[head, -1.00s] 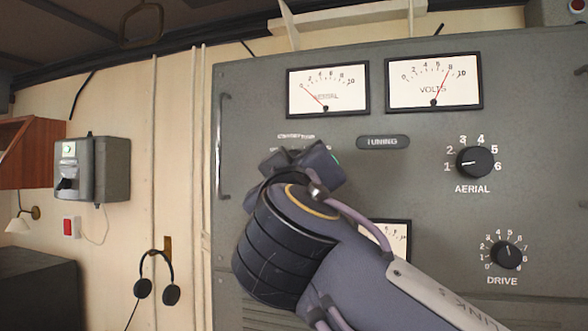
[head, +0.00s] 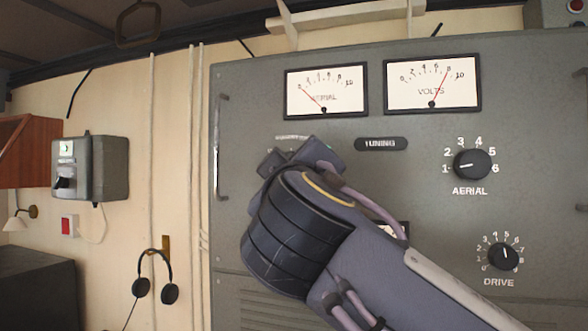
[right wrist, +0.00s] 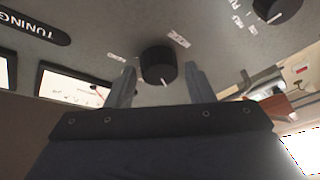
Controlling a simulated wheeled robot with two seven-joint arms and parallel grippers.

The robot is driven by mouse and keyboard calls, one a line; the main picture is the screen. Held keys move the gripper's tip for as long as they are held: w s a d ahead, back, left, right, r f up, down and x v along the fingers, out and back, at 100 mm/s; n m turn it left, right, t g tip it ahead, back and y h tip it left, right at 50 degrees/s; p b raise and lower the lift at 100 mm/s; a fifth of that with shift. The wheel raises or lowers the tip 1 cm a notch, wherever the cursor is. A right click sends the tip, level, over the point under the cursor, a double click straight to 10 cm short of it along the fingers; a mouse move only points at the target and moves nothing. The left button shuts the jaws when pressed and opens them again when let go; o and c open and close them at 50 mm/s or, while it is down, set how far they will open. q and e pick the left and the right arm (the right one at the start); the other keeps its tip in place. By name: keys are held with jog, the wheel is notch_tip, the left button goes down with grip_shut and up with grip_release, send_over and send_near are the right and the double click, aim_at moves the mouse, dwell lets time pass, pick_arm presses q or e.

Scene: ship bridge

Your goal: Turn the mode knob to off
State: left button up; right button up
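A black round knob (right wrist: 157,64) with small white labels around it shows in the right wrist view; I take it for the mode knob, though the labels are too small to read. Its white pointer mark faces the lower edge of that view, towards my gripper. My right gripper (right wrist: 159,75) is open, with one finger on each side of the knob and gaps visible between them. In the head view my right arm hides this knob, and only part of the right gripper (head: 322,155) shows beyond the wrist. My left gripper is not in view.
The grey panel (head: 400,200) carries two upper meters, an AERIAL knob (head: 472,164), a DRIVE knob (head: 503,257) and a TUNING plate (head: 381,144). A metal handle (head: 217,150) runs down its left edge. Headphones (head: 156,280) hang on the wall to the left.

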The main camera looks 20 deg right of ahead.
jog(key=shift+o, duration=0.9)
jog(key=b+v, duration=0.3)
jog(key=v, duration=0.4)
jog(key=shift+s, duration=0.4)
jog(key=shift+a+f, duration=0.1)
